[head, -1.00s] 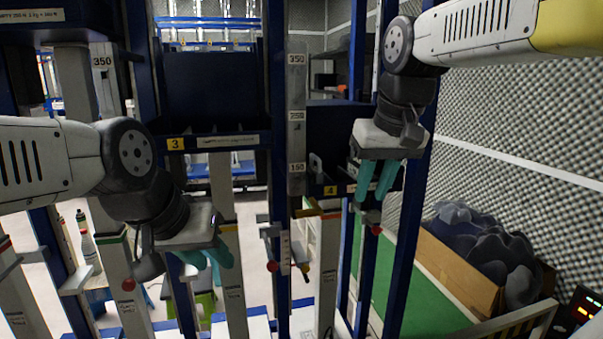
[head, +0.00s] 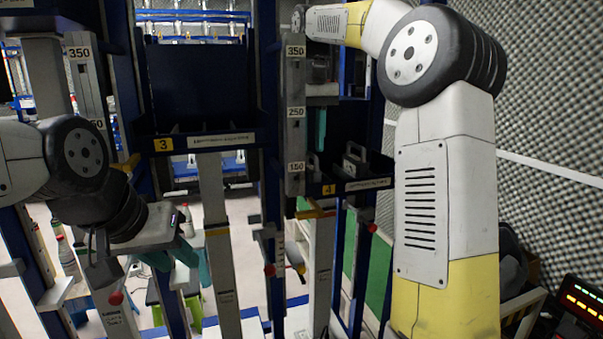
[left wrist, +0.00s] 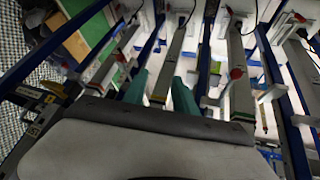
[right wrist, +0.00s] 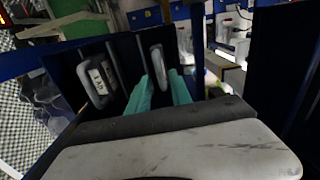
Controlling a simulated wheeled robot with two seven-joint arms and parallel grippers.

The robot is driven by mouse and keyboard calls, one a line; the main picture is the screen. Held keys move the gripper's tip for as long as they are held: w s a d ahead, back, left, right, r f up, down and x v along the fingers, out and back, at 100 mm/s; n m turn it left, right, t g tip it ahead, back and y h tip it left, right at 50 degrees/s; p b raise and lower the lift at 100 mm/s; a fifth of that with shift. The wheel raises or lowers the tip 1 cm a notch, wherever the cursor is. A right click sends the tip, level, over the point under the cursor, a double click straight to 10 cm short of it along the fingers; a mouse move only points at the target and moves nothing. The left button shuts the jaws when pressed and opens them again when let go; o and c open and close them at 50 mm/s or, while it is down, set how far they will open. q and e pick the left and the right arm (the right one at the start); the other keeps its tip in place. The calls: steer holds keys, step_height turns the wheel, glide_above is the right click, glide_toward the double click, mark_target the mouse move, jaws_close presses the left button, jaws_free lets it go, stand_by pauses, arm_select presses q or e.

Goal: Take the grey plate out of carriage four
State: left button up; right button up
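Carriage four (head: 372,184) is a dark blue open-topped box with a yellow 4 label, right of the post marked 350, 250 and 150. A grey plate with a loop handle and a pale label (right wrist: 98,82) stands upright in it; it also shows in the head view (head: 355,166). A second grey handle (right wrist: 157,62) stands in the neighbouring slot. My right gripper (right wrist: 161,88) is open, its teal fingers pointing at this second handle; whether they straddle it I cannot tell. In the head view its finger (head: 320,130) shows above the carriage's left part. My left gripper (head: 196,258) is open and empty.
Carriage three (head: 205,141) stands left of the post. Blue uprights and grey posts (head: 218,240) with red knobs crowd the space below. A crate of dark grey foam pieces is at right, mostly hidden behind my right arm. A lit panel (head: 580,300) stands at lower right.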

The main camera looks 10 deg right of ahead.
mark_target(311, 168)
step_height(311, 168, down, 5)
steer(key=shift+s, duration=0.15)
steer(key=shift+c, duration=0.3)
jaws_close()
stand_by(1.2)
